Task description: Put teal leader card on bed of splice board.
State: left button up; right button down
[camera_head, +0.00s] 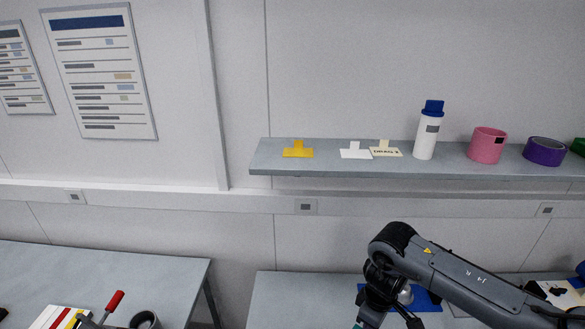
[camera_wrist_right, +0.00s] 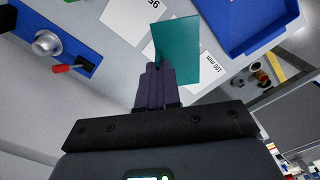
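The teal leader card (camera_wrist_right: 178,52) is a flat teal sheet held at its lower edge by my right gripper (camera_wrist_right: 158,72), whose fingers are closed together on it. It is above a pale surface bearing white labels. In the head view my right gripper (camera_head: 384,314) is at the bottom edge, mostly cut off, with a teal bit beside it. I cannot tell for sure which thing is the splice board. A blue block (camera_wrist_right: 72,50) with a silver knob and red-tipped lever is at upper left in the wrist view. My left gripper is not in view.
A blue tray (camera_wrist_right: 236,40) is at upper right in the wrist view. A shelf (camera_head: 300,169) on the wall holds clips, a bottle and tape rolls. The left table (camera_head: 110,270) carries a red-handled tool (camera_head: 115,301) and striped sheet; its middle is clear.

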jog(key=s+d+f+m, duration=0.1)
jog(key=m, duration=0.1)
jog(key=s+d+f+m, duration=0.1)
jog(key=f+m, duration=0.1)
jog(key=shift+s, duration=0.2)
jog(key=shift+s+d+m, duration=0.1)
jog(key=shift+s+m, duration=0.05)
jog(key=shift+m, duration=0.95)
jog(key=m, duration=0.2)
jog(key=shift+s+m, duration=0.1)
jog(key=shift+m, duration=0.3)
jog(key=s+r+p, duration=0.8)
jog(key=r+p, duration=0.4)
jog(key=p, duration=0.3)
jog(key=shift+s+m, duration=0.4)
jog(key=shift+r, duration=0.1)
